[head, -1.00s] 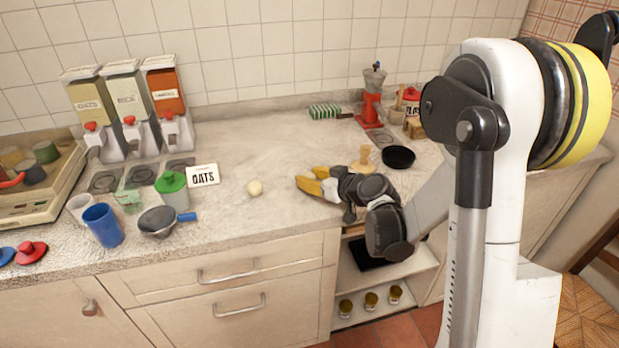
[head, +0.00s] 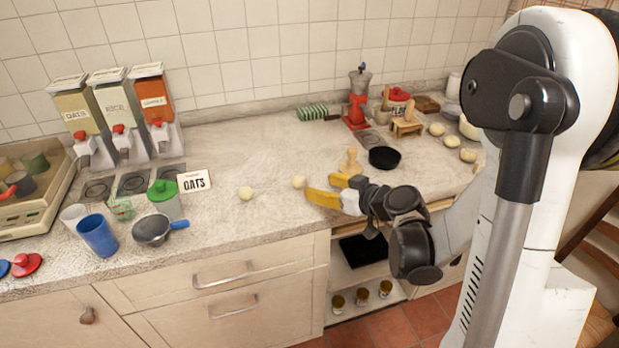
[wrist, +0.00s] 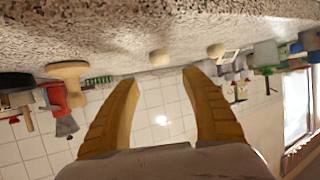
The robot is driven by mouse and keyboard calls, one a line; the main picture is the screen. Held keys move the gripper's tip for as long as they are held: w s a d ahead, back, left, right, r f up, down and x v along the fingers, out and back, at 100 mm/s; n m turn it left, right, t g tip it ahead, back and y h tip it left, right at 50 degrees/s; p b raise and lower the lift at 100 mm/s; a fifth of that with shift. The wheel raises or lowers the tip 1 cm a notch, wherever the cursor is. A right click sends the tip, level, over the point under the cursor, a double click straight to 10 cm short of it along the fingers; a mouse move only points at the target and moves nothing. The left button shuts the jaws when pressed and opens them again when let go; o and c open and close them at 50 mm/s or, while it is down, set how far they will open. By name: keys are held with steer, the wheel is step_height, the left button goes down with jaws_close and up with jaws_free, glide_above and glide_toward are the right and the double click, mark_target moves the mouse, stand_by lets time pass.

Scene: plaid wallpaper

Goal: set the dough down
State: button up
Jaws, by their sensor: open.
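A pale dough ball (head: 299,182) rests on the counter just left of my gripper (head: 322,187), clear of its yellow fingers. A second dough ball (head: 245,193) sits further left on the counter. In the wrist view, which looks upside down, one dough ball (wrist: 159,57) appears beyond the gap between my fingertips (wrist: 160,75). The other dough ball (wrist: 215,51) is to its right. My gripper is open and empty, low over the counter near its front edge.
A wooden stamp-like tool (head: 351,163) and black bowl (head: 384,157) stand behind my gripper. Several dough balls (head: 452,141) lie at the right. The counter's middle back is clear.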

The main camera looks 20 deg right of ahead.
steer(key=shift+v, duration=0.8)
steer(key=s+a, duration=0.1)
steer(key=s+a+r+g, duration=0.2)
steer(key=shift+s+a+r+m+h, duration=0.1)
steer(key=shift+s+a+m+h, duration=0.2)
steer(key=shift+a+m, duration=0.1)
steer(key=s+r+m+g+h, duration=0.1)
steer(key=s+r+m+h, duration=0.1)
steer(key=s, duration=0.6)
steer(key=s+r+m+g+h, duration=0.1)
steer(key=s+r+g+h, duration=0.1)
steer(key=s, duration=0.7)
steer(key=shift+a+m+g+h, duration=0.3)
steer(key=shift+m+h, duration=0.1)
